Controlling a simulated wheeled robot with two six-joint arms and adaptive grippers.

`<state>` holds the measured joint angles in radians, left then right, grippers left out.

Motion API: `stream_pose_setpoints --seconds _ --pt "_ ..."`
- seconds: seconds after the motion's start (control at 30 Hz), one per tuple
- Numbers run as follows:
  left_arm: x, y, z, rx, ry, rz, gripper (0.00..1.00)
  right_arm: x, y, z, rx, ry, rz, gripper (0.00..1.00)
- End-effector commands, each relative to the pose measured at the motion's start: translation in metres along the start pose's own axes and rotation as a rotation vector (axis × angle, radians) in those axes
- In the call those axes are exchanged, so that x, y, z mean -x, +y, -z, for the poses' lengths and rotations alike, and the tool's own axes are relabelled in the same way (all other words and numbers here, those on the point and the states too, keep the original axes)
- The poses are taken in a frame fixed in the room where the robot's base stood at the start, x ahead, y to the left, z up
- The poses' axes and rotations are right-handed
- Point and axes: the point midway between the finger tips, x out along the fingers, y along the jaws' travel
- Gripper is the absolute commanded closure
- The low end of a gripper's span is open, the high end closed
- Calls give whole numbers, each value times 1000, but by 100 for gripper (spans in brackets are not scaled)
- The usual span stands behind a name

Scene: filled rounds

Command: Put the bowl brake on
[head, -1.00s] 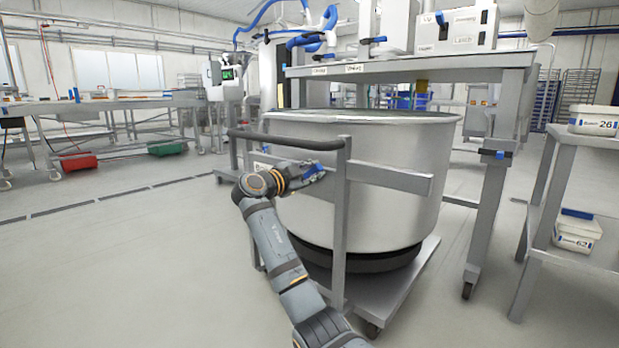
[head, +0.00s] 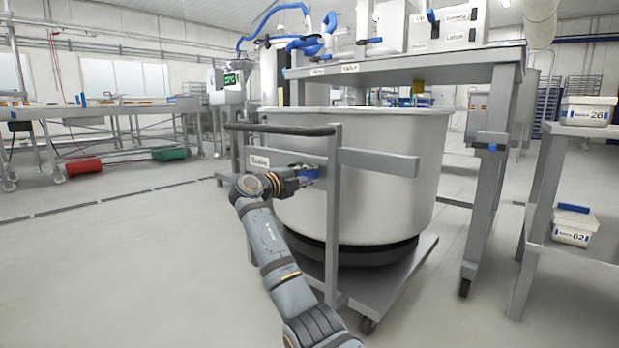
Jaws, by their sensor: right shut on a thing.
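The large steel bowl (head: 385,190) stands upright on its wheeled trolley (head: 395,275). The trolley has a dark push bar (head: 280,129) on a grey frame at the front left. A small label (head: 259,161) on the frame seems to read "Braking". My right gripper (head: 308,172) is shut at the frame beside this label, on a small blue handle, apparently the brake lever (head: 312,173). The fingers and the frame post hide much of the lever, so I cannot tell its exact setting. My left gripper is not in view.
A steel bench (head: 420,66) with labelled boxes and blue hoses stands over the bowl's far side. A side table (head: 580,133) with white tubs is at the right. The floor at left is clear.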

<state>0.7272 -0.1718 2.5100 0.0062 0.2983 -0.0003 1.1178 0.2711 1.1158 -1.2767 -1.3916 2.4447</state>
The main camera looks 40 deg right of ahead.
Motion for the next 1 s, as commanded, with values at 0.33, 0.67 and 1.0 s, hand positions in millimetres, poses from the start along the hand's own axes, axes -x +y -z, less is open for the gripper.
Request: stream_pose_setpoints --seconds 0.33,0.67,1.0 --pt "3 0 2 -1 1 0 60 0 3 0 -29 1 -2 100" --pt "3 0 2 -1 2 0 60 0 3 0 -28 1 -3 66" --pt "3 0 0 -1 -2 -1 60 0 2 0 -28 0 -1 55"
